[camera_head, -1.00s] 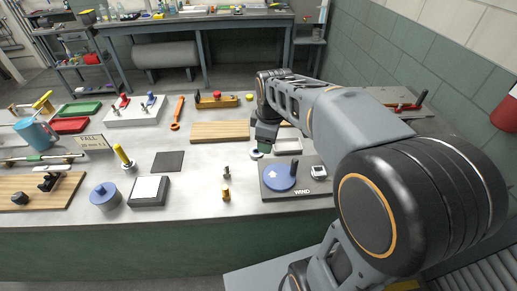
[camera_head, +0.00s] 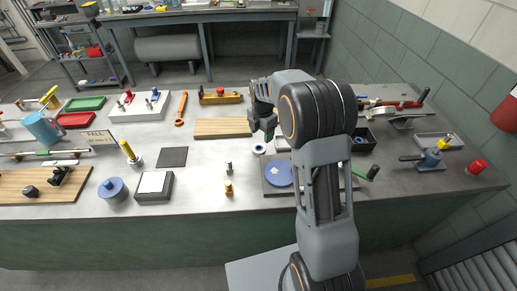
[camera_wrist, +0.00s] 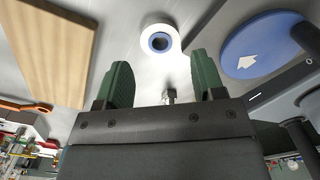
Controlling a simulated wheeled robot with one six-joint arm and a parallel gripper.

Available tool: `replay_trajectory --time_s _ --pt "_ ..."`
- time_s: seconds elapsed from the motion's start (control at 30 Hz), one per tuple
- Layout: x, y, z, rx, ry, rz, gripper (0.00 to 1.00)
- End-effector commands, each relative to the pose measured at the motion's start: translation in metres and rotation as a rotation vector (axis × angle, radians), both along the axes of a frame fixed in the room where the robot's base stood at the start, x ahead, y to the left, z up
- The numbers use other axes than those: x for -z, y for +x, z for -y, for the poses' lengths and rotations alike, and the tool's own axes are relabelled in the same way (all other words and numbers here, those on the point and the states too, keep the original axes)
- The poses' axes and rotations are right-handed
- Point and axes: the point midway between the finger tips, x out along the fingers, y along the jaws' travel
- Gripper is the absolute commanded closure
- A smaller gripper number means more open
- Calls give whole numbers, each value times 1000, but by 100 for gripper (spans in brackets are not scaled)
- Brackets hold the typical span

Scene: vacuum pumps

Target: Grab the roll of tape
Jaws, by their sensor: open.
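The roll of tape (camera_wrist: 160,40) is a white ring with a blue core, lying flat on the workbench. In the head view the roll (camera_head: 259,149) sits just left of my gripper, between the wooden board and the round blue plate. My gripper (camera_head: 266,132) hangs above the bench close to the roll. In the wrist view my gripper (camera_wrist: 160,85) has its two green fingers spread with nothing between them, and the roll shows just beyond the fingertips.
A wooden board (camera_head: 223,127) lies left of the roll. The round blue plate (camera_head: 278,173) with a white arrow is close by on its dark base. Small fittings (camera_head: 229,187) stand in front. A black bin (camera_head: 364,139) is at right. Bare bench lies left of the roll.

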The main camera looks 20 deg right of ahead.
Motion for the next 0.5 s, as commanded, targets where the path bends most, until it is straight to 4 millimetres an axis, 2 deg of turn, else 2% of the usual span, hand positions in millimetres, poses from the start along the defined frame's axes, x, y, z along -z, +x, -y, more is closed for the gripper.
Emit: replay_trajectory --time_s 0.27,0.5 --pt "17 0 0 1 0 -1 37" --pt "47 1 -1 1 0 -4 37"
